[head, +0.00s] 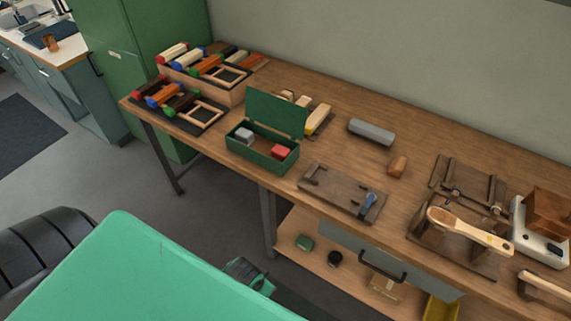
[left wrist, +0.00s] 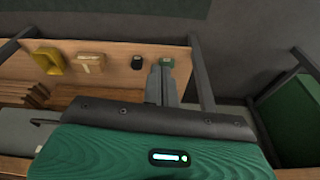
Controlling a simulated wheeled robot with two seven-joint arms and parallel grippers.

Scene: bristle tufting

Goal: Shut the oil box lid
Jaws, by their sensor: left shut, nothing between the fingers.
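The green oil box (head: 252,154) stands on the workbench with its lid (head: 275,112) raised upright along the back edge. A grey block (head: 244,134) and a red block (head: 281,151) lie inside it. My left gripper (head: 248,275) is low in front of the bench, well below and apart from the box. In the left wrist view my left gripper (left wrist: 162,72) is shut and empty, with the lower shelf behind it. The box does not show in that view. My right gripper is not in view.
Racks of coloured blocks (head: 190,108) stand left of the box. A wooden fixture board (head: 340,192) lies to its right, and a grey bar (head: 371,132) farther back. The lower shelf (head: 290,222) holds several small items. A green cabinet (head: 125,60) stands behind left.

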